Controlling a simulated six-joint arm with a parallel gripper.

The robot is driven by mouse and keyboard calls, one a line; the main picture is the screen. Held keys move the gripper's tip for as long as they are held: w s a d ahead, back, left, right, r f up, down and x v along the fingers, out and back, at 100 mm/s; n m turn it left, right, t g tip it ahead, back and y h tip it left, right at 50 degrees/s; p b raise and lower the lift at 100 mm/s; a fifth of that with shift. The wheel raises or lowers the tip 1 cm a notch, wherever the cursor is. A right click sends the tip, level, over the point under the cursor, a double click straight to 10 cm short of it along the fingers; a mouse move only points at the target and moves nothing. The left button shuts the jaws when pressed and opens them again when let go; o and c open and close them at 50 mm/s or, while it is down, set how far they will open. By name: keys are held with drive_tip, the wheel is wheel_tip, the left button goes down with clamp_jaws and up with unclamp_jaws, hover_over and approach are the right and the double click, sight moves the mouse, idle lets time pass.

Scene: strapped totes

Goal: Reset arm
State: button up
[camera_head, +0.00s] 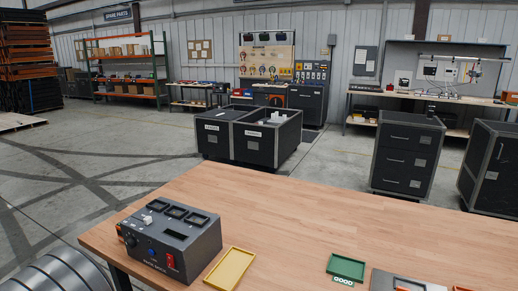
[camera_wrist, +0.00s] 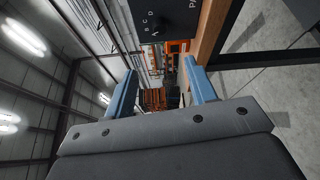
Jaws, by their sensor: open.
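My gripper (camera_wrist: 163,72) shows in the wrist view with its two blue fingers apart. No object shows between the fingers, only the background beyond them. In the wrist view, a dark panel with a knob and letters (camera_wrist: 170,16) is beyond the fingertips at the top, beside a wooden edge. In the head view my gripper is not visible. A grey instrument box (camera_head: 170,240) with dials, a red switch and a blue knob sits upright on the left of the wooden bench (camera_head: 300,220).
A yellow tray (camera_head: 231,268), a green tray (camera_head: 342,264) and a grey tray (camera_head: 385,280) lie along the bench's near side. The middle of the bench is clear. Black totes (camera_head: 255,140) and dark drawer cases (camera_head: 405,155) stand on the floor beyond.

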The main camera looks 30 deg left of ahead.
sight(128, 246)
drive_tip(key=x, duration=1.7)
drive_tip(key=shift+w+a+f, duration=0.1)
drive_tip(key=shift+w, duration=0.2)
drive_tip(key=shift+n, duration=0.5)
drive_tip(key=shift+a+r+n+g+h, duration=0.15)
drive_tip(key=shift+n+g+h, duration=0.45)
drive_tip(key=shift+n, duration=0.7)
drive_tip(key=shift+a+r+n+g+h, duration=0.1)
drive_tip(key=shift+r+n+g+h, duration=0.15)
drive_tip(key=shift+n+g+h, duration=0.7)
drive_tip(key=v, duration=0.9)
drive_tip(key=shift+s+d+f+n+t, duration=0.2)
drive_tip(key=shift+s+n+t, duration=0.15)
drive_tip(key=shift+n, duration=0.1)
